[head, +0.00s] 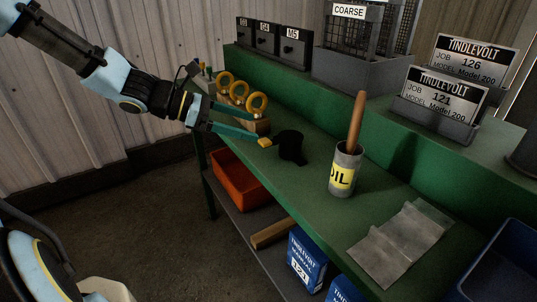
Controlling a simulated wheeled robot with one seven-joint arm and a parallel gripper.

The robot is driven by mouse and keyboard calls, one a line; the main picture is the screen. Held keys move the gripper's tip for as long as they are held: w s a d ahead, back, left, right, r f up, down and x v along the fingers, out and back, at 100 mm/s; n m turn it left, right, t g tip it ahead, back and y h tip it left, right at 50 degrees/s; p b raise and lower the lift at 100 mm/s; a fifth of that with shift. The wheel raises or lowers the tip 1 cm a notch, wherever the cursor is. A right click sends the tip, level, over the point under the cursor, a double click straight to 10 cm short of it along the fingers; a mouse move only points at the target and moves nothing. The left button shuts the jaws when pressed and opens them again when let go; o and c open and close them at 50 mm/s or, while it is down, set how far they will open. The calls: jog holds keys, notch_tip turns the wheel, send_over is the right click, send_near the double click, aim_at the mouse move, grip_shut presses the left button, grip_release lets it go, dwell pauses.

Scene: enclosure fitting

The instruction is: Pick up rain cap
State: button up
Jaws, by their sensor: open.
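The rain cap is most likely the small black piece (291,146) standing on the green bench in the head view. My gripper (263,131) comes in from the left and points toward the black piece. Its two green fingers are spread apart, the nearer one ending in a yellow tip just left of the piece. Nothing shows between the fingers. I cannot tell whether a finger touches the black piece.
An oil tin (343,173) with a wooden handle stands right of the black piece. A wooden block with yellow rings (240,94) is behind my gripper. A grey plastic bag (402,243) lies at the front right. An orange bin (240,180) sits below.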

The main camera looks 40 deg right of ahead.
aim_at(287, 136)
jog(key=shift+d+r, duration=0.15)
jog(key=shift+d, duration=0.2)
jog(key=shift+h, duration=0.3)
jog(key=x, duration=0.4)
jog(key=shift+d, duration=0.1)
jog(key=shift+a+f+x, duration=0.1)
jog(key=shift+f+x, duration=0.1)
jog(key=shift+x, duration=1.3)
jog(key=shift+a+f+x, duration=0.15)
jog(key=shift+x, duration=1.35)
jog(key=shift+s, duration=0.2)
jog(key=shift+c, duration=0.2)
jog(key=c, duration=1.5)
